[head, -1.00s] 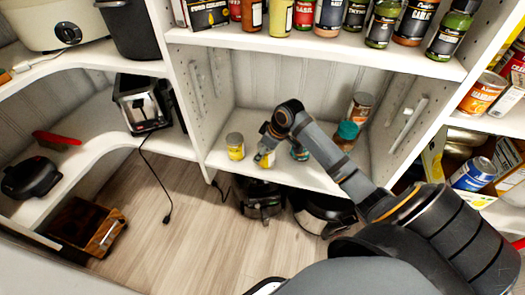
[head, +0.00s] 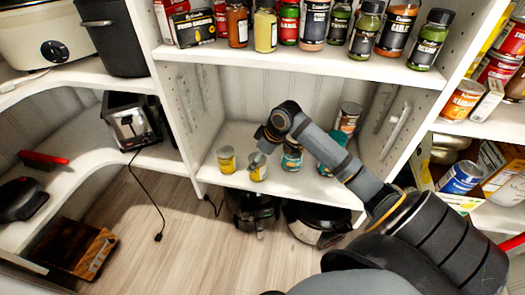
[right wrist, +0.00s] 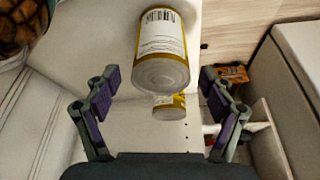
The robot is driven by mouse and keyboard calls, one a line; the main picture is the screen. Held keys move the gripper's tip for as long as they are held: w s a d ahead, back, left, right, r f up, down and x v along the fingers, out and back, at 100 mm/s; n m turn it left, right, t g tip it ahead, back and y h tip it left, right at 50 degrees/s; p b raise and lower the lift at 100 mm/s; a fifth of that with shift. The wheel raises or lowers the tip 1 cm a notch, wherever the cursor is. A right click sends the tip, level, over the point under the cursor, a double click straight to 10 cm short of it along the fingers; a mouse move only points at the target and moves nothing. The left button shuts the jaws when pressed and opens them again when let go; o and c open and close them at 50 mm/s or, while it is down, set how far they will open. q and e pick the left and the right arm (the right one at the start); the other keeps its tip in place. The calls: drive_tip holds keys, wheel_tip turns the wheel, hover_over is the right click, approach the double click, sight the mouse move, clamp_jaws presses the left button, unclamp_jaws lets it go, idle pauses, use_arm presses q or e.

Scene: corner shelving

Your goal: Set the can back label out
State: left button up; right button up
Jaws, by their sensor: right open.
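My right gripper (right wrist: 160,80) is open in the right wrist view, one finger to each side of a can (right wrist: 162,40). Clear gaps show between the can and both fingers. The can's white label with a barcode and small print faces the wrist camera. A second yellow can (right wrist: 168,107) is partly hidden behind it. In the head view two yellow cans stand on the middle shelf, one at the left (head: 226,160) and one (head: 257,167) just below my right gripper (head: 266,140). The fingers are hard to make out there. My left gripper is not in view.
Teal-lidded jars (head: 291,156) and an orange-labelled can (head: 348,117) stand right of the cans, partly behind my arm. The upper shelf (head: 300,62) holds several spice jars. Bare shelf shows in front of the cans, ending at the front edge.

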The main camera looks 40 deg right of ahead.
drive_tip(key=v, duration=0.7)
drive_tip(key=shift+s+r, duration=0.1)
drive_tip(key=shift+r, duration=0.05)
